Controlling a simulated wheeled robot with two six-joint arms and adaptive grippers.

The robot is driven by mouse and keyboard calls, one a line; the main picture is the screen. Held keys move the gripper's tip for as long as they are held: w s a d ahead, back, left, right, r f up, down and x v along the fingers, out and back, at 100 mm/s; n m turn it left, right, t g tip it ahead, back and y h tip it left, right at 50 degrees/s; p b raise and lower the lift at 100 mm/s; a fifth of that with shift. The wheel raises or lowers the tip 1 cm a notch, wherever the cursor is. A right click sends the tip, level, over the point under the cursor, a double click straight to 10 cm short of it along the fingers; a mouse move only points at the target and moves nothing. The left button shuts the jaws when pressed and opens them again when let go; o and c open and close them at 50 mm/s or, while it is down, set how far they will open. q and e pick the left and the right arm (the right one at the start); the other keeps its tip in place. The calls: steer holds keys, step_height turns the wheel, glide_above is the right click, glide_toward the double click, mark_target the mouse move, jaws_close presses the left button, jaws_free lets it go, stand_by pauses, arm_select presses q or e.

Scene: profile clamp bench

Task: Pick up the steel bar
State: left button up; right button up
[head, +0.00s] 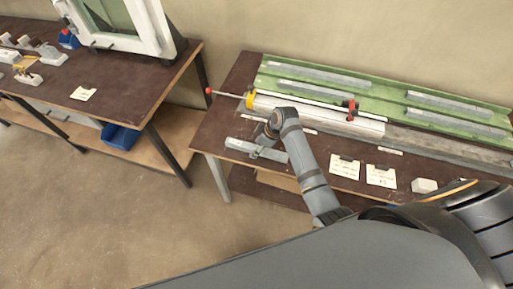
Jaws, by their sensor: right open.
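A grey steel bar (238,145) lies near the front edge of the right bench. My right gripper (257,153) is over the middle of this bar, its fingers pointing down at it. The gripper is open. It is small in the picture, and I cannot tell whether the fingers touch the bar or stand on both sides of it. The gripper and wrist hide part of the bar. My left gripper is not in view.
Behind the bar, a long pale profile (325,115) lies with a red clamp (351,110) and a yellow clamp part (250,98). Further grey bars (320,75) lie on a green board (385,97). White cards (344,167) lie at the right. The left bench (120,75) holds a window frame.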

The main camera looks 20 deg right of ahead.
mark_target(253, 146)
steer(key=shift+c, duration=0.3)
jaws_close()
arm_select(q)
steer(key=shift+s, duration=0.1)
arm_select(e)
steer(key=shift+r, duration=0.1)
steer(key=shift+r, duration=0.2)
step_height(253, 146, up, 2)
steer(key=shift+w+r+b, duration=0.1)
steer(key=shift+r+b, duration=0.1)
steer(key=shift+b, duration=0.7)
arm_select(q)
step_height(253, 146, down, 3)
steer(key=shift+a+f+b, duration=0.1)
steer(key=shift+b, duration=0.55)
arm_select(e)
steer(key=s+d+r, duration=0.4)
steer(key=s+r, duration=0.6)
steer(key=s, duration=0.3)
steer(key=shift+s, duration=0.3)
